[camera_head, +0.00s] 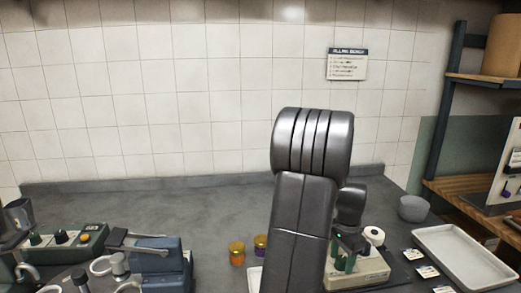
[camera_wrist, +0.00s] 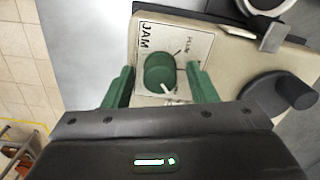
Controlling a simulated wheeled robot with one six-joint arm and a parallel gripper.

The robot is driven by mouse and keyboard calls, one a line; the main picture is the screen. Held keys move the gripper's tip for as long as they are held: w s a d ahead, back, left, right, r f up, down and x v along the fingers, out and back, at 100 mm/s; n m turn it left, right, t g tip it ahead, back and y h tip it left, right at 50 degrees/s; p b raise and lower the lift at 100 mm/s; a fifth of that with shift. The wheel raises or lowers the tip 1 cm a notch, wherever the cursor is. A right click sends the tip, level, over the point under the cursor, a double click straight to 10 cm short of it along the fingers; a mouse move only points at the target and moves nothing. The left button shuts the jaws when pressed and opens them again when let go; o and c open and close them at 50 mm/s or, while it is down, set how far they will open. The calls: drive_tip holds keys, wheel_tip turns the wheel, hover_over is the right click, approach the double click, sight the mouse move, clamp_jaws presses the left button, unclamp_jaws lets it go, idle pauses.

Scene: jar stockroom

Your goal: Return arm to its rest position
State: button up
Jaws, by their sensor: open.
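My gripper (camera_wrist: 160,88) shows in the wrist view with its two green fingers spread apart. Between and beyond the fingers is a green knob (camera_wrist: 159,73) on a cream machine (camera_wrist: 205,30) with a label reading "JAM". I cannot tell from this view whether the fingers touch the knob; nothing is seen gripped. In the head view my arm rises in the middle and bends down toward the same cream machine (camera_head: 365,272) at the right of centre. The arm hides part of the counter and the machine's left side.
A blue device (camera_head: 160,262) and a green control box (camera_head: 65,243) are at the left. A white tray (camera_head: 463,259), labels and a grey bowl (camera_head: 413,208) are at the right. The back counter is clear.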

drive_tip(key=n, duration=1.3)
idle(0.7)
